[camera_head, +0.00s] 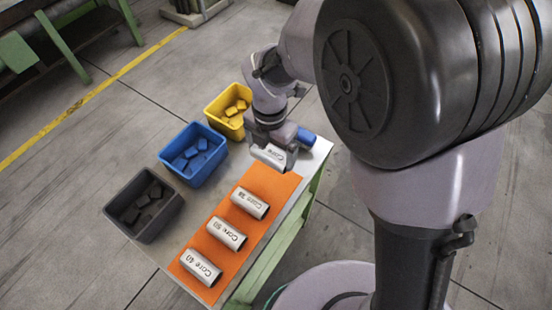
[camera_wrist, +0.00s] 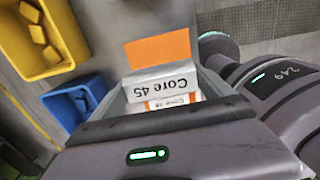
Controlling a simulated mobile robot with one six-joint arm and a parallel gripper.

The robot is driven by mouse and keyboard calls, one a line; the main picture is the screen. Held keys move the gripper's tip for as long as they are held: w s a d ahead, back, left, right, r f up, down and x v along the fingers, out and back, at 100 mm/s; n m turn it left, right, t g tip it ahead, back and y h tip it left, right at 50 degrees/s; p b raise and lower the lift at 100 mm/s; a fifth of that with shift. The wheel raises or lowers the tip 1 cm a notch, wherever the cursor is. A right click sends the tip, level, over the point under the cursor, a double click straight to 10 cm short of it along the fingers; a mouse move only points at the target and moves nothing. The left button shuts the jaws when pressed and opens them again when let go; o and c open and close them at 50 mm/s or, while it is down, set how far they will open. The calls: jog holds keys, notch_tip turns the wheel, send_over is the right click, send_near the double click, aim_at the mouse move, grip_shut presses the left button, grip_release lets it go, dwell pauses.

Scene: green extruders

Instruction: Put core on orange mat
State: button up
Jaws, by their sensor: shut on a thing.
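My gripper (camera_head: 268,144) is shut on a silver core (camera_head: 268,157) at the far end of the orange mat (camera_head: 272,187). In the wrist view this held core (camera_wrist: 162,82) reads "Core 45". Whether it touches the mat cannot be told. Three silver cores lie in a row on the mat: a far one (camera_head: 250,203), a middle one (camera_head: 227,233) and a near one (camera_head: 201,268). The wrist view also shows the orange mat (camera_wrist: 158,48) beyond the held core. The fingertips are mostly hidden.
A yellow bin (camera_head: 219,122), a blue bin (camera_head: 184,178) and a dark grey bin (camera_head: 143,234), each with small blocks, stand along the table's left side. A blue rounded thing (camera_head: 286,133) is beside my gripper. The mat's spaces between cores are narrow.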

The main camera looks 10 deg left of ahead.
aim_at(272, 179)
notch_tip(272, 179, down, 10)
jog(key=b, duration=0.4)
jog(key=shift+f+b, duration=0.1)
jog(key=shift+b, duration=0.2)
jog(key=o, duration=1.6)
jog(key=shift+c, duration=0.2)
notch_tip(272, 179, up, 12)
jog(key=p, duration=0.5)
jog(key=shift+r, duration=0.2)
jog(key=d+r+m+t+y, duration=0.1)
jog(key=d+r+m+t, duration=0.1)
jog(key=d+r+m, duration=0.8)
jog(key=s+d+r+m+t+b, duration=0.1)
jog(key=s+d+m, duration=0.2)
jog(key=m, duration=0.5)
jog(key=s+d+r+m+t+b, duration=0.1)
jog(key=s+d+m, duration=0.2)
jog(key=m, duration=0.6)
jog(key=s+d+r+m+t+y+b, duration=0.1)
jog(key=s+d+m, duration=0.2)
jog(key=s+m, duration=0.3)
jog(key=shift+s+d+r+m+t, duration=0.25)
jog(key=shift+m+t, duration=0.15)
jog(key=shift+m, duration=1.1)
